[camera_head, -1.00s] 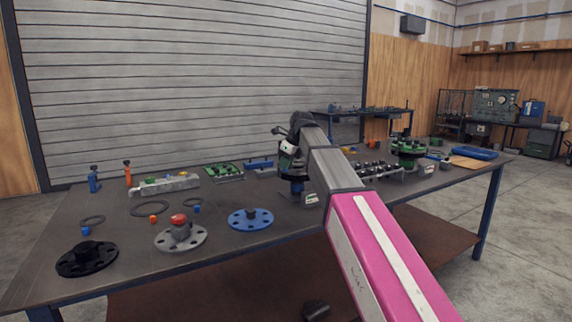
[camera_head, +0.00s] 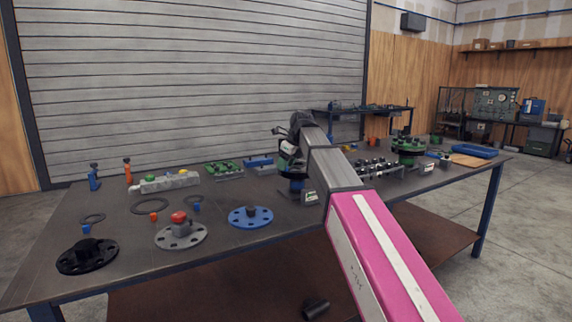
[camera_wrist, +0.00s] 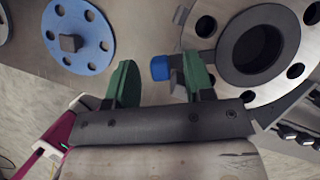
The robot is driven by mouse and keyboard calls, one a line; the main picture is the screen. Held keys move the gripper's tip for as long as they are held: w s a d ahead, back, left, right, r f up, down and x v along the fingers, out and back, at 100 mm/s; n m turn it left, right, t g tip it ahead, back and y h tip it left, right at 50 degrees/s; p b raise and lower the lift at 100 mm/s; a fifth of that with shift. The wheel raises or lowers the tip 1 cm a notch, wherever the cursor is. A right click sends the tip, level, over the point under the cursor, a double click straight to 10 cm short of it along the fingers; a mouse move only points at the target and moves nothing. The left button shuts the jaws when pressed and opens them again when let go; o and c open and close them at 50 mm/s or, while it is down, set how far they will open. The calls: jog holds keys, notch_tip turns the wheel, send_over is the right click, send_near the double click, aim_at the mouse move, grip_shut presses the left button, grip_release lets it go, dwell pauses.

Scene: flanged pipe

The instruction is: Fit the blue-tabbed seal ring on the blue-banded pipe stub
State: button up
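My gripper (camera_wrist: 160,82) has two green fingers standing apart. In the wrist view a blue tab (camera_wrist: 160,68) lies between them, close to the right finger and clear of the left one. A grey flange (camera_wrist: 205,25) with bolt holes is at the right, with a dark ring (camera_wrist: 230,50) around its bore. The right finger hides whether the tab joins this ring. In the head view a blue band (camera_head: 297,186) shows low on the pipe stub under my gripper, mostly hidden.
A larger ring (camera_head: 150,206) with an orange tab lies between them. A blue flange cover (camera_head: 240,222), a grey one with a red knob (camera_head: 168,240) and a black one (camera_head: 72,262) lie along the front. Bolt racks and a green flange (camera_head: 408,150) stand to the right.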

jog(key=w+a+r+v, duration=0.1)
jog(key=a+v, duration=0.1)
jog(key=v, duration=1.7)
jog(key=shift+w+a+r, duration=0.15)
jog(key=shift+a+r, duration=0.05)
jog(key=shift+a, duration=0.2)
